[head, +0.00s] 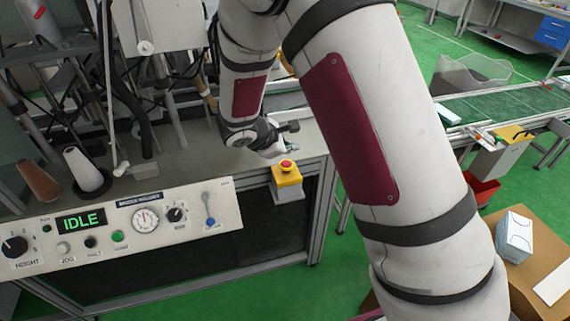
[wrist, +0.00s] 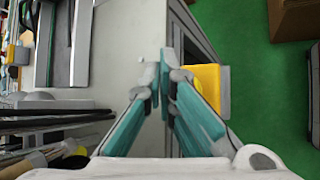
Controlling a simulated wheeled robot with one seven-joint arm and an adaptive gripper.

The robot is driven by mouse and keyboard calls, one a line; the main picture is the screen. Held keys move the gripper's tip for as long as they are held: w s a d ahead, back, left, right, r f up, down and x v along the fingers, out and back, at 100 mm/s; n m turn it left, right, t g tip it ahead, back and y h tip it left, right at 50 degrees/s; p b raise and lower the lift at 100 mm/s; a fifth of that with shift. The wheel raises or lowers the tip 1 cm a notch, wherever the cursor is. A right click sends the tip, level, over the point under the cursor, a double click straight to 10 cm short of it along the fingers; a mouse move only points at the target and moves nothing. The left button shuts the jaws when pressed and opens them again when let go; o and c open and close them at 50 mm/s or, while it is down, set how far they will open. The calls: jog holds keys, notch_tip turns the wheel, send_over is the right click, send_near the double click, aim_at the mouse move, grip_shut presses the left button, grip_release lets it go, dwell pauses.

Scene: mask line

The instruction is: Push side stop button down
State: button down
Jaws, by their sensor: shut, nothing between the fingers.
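The side stop button is a red mushroom button (head: 287,164) on a yellow box (head: 287,177), mounted at the right front edge of the machine's bench. In the wrist view the yellow box (wrist: 207,82) shows just right of the fingertips, and the red cap is not visible there. My gripper (wrist: 162,72) has teal fingers, shut and empty, with the tips over the bench edge beside the box. In the head view my gripper (head: 291,147) is mostly hidden by my wrist, just behind the button. I cannot tell whether it touches.
The control panel (head: 120,228) with an IDLE display is left of the button. Hoses and tools (head: 130,90) crowd the bench's left part. A green conveyor (head: 510,103) and a cardboard box (head: 535,262) stand at right. Green floor lies right of the bench.

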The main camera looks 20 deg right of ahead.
aim_at(288, 164)
jog(key=shift+f+b, duration=0.55)
jog(key=shift+f, duration=0.55)
jog(key=shift+f, duration=0.15)
dwell(0.6)
jog(key=shift+f+b, duration=0.25)
jog(key=shift+b, duration=0.1)
jog(key=shift+f+b, duration=0.35)
jog(key=shift+f, duration=0.05)
dwell(0.6)
jog(key=shift+r, duration=0.15)
jog(key=shift+r+p, duration=0.45)
jog(key=shift+r, duration=0.25)
jog(key=shift+r+p, duration=1.4)
jog(key=shift+r, duration=1.1)
